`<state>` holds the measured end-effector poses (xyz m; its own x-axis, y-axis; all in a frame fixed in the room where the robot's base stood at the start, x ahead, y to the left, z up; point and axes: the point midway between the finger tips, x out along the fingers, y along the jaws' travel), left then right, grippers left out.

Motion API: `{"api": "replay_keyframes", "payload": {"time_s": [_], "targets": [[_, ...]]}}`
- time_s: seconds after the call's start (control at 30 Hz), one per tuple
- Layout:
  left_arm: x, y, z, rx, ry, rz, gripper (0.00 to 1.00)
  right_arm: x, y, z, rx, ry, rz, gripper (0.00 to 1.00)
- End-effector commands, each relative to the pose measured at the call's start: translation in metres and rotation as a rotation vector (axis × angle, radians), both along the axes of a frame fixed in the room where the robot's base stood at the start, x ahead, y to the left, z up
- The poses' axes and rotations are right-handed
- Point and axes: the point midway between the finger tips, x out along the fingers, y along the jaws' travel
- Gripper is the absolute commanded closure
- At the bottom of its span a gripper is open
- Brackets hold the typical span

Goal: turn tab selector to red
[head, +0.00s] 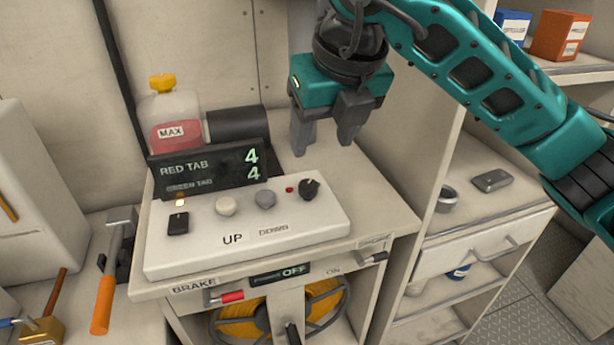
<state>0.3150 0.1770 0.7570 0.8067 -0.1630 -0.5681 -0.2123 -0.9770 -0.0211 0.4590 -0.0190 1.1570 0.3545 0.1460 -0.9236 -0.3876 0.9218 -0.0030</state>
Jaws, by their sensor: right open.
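A white control panel (250,252) lies on the counter. At its right end is a round black knob (309,189) with a pointer, beside a small red dot (290,190); this looks like the tab selector. Its exact pointing direction is too small to tell. A dark display (210,168) behind the panel reads RED TAB 4 and GREEN TAB 4, with the red line brighter. My right gripper (323,149) is open and empty, fingers pointing down, above and behind the knob and apart from it. My left gripper is out of view.
The panel also has a black switch (178,222) under a lit lamp and two round buttons, white (226,206) and grey (265,199). A MAX-marked bottle (172,118) and black cylinder (237,124) stand behind. A cabinet edge (448,150) rises at right. Tools lie left.

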Motion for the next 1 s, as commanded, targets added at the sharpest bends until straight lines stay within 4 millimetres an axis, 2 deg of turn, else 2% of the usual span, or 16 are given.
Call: {"api": "replay_keyframes", "payload": {"time_s": [0.3,0.5,0.7,1.0], "targets": [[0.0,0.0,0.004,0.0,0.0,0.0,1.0,0.022,0.01,-0.062,0.001,0.006,0.001,0.42],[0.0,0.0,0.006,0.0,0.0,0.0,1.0,0.034,0.015,-0.09,0.002,0.004,0.002,0.42],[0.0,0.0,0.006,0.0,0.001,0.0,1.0,0.039,0.017,-0.103,0.002,0.002,0.003,0.42],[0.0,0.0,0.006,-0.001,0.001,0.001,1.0,0.039,0.017,-0.104,0.002,0.002,0.003,0.44]]}}
